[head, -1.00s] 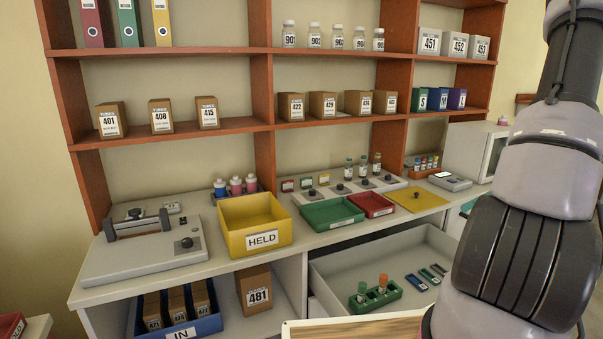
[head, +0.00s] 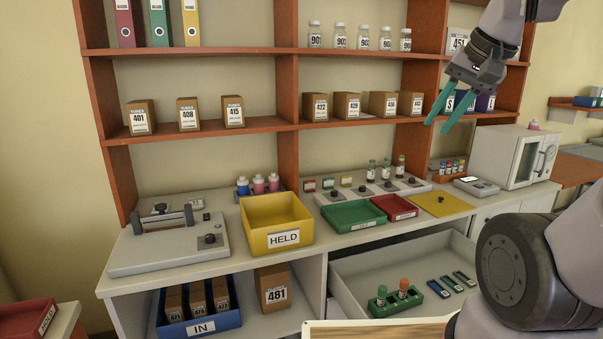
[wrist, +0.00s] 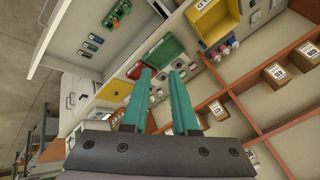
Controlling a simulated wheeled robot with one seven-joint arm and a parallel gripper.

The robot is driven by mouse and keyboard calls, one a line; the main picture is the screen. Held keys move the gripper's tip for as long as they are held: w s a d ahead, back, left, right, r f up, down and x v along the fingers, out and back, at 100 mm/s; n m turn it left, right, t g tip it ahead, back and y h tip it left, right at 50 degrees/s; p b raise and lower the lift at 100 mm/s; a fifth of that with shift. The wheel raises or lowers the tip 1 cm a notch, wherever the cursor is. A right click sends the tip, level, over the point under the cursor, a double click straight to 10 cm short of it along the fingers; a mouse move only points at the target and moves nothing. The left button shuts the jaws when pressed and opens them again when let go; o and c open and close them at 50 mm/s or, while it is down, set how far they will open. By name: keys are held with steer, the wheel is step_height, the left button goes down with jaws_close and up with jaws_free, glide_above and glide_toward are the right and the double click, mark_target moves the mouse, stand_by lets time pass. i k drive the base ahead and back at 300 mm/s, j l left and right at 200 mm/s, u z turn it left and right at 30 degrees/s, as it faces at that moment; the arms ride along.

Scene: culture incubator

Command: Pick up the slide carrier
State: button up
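My gripper (head: 438,126) has teal fingers and is raised in front of the upper right shelves in the head view. In the wrist view the fingers (wrist: 162,74) are apart with nothing between them. Three small flat pieces that look like slide carriers lie in a row in the open drawer: a blue one (head: 438,289), a green one (head: 452,283) and a dark one (head: 465,277). I cannot tell which is the named one. They also show in the wrist view (wrist: 90,46), and my gripper is well away from them.
The open grey drawer (head: 350,290) also holds a green rack (head: 383,309) with two capped tubes. On the counter above are a yellow HELD bin (head: 275,213), a green tray (head: 348,216) and a red tray (head: 395,207). A white incubator-like box (head: 500,150) stands right.

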mark_target(438, 289)
steer(key=l+z, duration=0.65)
steer(key=z, duration=0.2)
